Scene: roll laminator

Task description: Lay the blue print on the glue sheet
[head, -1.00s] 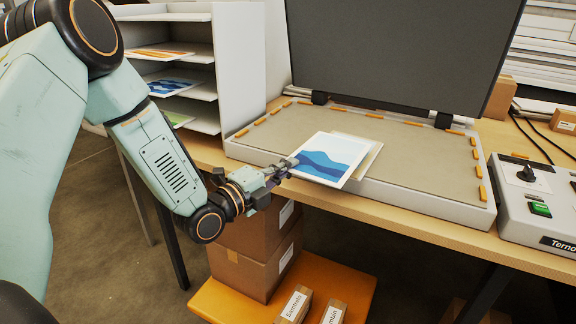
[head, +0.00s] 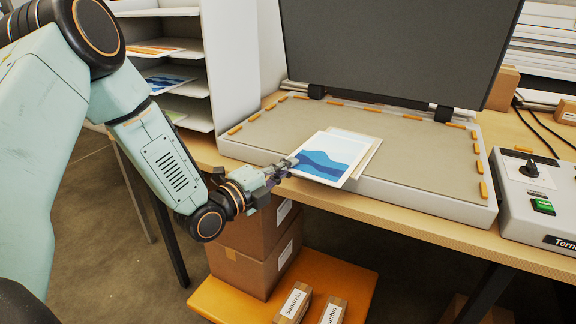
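The blue print (head: 330,157), white with blue wave shapes, is held at its left edge by my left gripper (head: 284,170). It lies over the front left part of the open press bed, covering much of a cream sheet (head: 363,158), likely the glue sheet, whose right edge shows. I cannot tell whether the print touches that sheet. The gripper is shut on the print just off the bed's front edge. My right gripper is not in view.
The press bed (head: 420,160) has orange strips around its rim, and its dark lid (head: 400,50) stands open behind. A control box (head: 540,200) is at right. A shelf rack (head: 180,70) with prints stands at left. Boxes (head: 255,240) are stacked below the table.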

